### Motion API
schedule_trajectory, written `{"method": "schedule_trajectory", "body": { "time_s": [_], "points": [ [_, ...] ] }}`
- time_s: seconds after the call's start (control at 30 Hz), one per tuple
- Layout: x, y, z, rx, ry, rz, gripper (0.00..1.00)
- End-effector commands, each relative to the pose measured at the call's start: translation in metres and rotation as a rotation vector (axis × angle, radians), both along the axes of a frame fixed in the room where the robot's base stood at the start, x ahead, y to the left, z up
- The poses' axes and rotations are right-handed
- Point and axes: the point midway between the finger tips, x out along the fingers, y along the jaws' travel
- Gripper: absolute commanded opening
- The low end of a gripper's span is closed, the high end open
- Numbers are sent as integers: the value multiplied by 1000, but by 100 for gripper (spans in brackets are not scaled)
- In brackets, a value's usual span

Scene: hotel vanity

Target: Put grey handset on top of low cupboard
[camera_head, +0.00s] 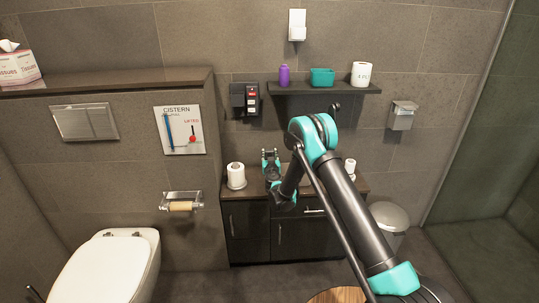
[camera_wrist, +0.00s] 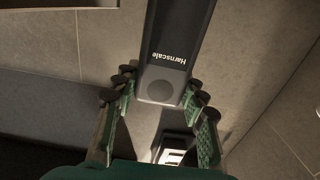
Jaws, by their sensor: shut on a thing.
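The grey handset (camera_wrist: 178,50) is a long dark bar with pale "Harnscale" lettering and a round patch near its end. In the wrist view its near end lies between the green-padded fingers of my gripper (camera_wrist: 160,97), which is shut on it. In the head view my gripper (camera_head: 270,155) is above the low cupboard (camera_head: 247,220), near the wall; I cannot make out the handset there. The cupboard's brown top (camera_head: 230,191) shows beside my arm, which hides part of it.
A white roll (camera_head: 236,176) stands on the cupboard top at left; a smaller white item (camera_head: 350,166) is at right. Above are a shelf (camera_head: 300,89) with several items and a black wall unit (camera_head: 245,98). A toilet (camera_head: 108,270) and a bin (camera_head: 391,220) flank the cupboard.

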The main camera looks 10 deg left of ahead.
Motion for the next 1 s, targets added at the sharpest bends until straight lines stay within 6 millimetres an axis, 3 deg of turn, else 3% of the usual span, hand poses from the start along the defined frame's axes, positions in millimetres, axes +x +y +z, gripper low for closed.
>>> {"method": "schedule_trajectory", "body": {
  "time_s": [0.27,0.3,0.47,0.8,1.0],
  "points": [
    [0,0,-2,0,0,0,0],
    [0,0,-2,0,0,0,44],
    [0,0,-2,0,0,0,62],
    [0,0,2,0,0,0,62],
    [-28,-8,1,0,0,1,62]
  ]
}}
